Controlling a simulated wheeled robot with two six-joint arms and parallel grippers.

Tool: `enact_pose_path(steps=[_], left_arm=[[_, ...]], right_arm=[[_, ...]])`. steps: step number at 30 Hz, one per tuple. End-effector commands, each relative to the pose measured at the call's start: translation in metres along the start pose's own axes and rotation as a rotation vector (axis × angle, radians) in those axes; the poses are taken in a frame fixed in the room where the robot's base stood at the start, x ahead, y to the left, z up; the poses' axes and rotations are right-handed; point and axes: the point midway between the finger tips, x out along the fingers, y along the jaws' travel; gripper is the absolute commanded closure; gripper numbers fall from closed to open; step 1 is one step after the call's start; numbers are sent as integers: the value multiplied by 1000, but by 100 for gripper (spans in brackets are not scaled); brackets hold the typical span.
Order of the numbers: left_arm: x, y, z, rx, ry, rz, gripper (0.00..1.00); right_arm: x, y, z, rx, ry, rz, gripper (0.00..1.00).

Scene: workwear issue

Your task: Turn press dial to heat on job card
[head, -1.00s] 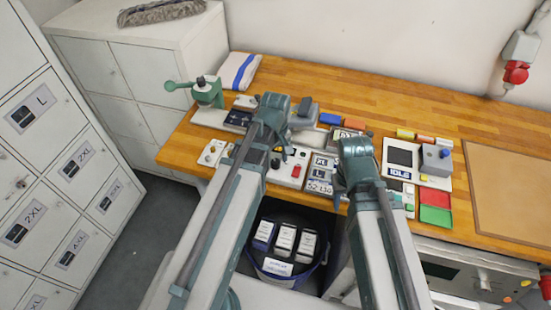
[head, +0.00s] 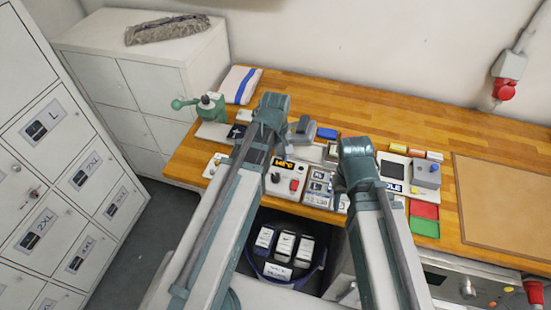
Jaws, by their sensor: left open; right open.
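A pale control panel (head: 285,190) at the bench's front edge, right of my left forearm, carries a black round dial (head: 275,178), a red button (head: 294,185) and a small display with orange characters (head: 284,164) that I cannot read surely. The dial's pointing direction is too small to tell. Several small printed cards or labels (head: 319,187) sit right of the panel; I cannot tell which is the job card. My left gripper (head: 271,112) is over the bench behind the panel, and my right gripper (head: 357,165) is right of the cards. Both are open; their fingertips are mostly hidden by the wrists.
A green clamp-like tool (head: 206,106) and a folded striped towel (head: 240,84) are at the back left. A device reading IDLE (head: 392,170) and red (head: 424,210) and green (head: 424,227) trays are right. A bin with white packs (head: 284,275) is below. A brown board (head: 505,200) lies clear.

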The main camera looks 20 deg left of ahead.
Motion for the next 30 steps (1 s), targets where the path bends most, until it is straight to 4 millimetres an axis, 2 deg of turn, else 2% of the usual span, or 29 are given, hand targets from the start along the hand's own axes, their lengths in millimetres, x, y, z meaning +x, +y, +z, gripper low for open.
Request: enact_pose_path(steps=[1,3,10,30], left_arm=[[-16,0,0,0,0,0,31],[-27,0,0,0,0,0,31],[-53,0,0,0,0,0,31],[-54,0,1,6,0,-1,31]], right_arm=[[-16,2,1,2,0,0,57],[-27,2,2,4,0,-1,57],[-53,5,3,10,0,-2,57],[-54,5,3,12,0,-2,57]])
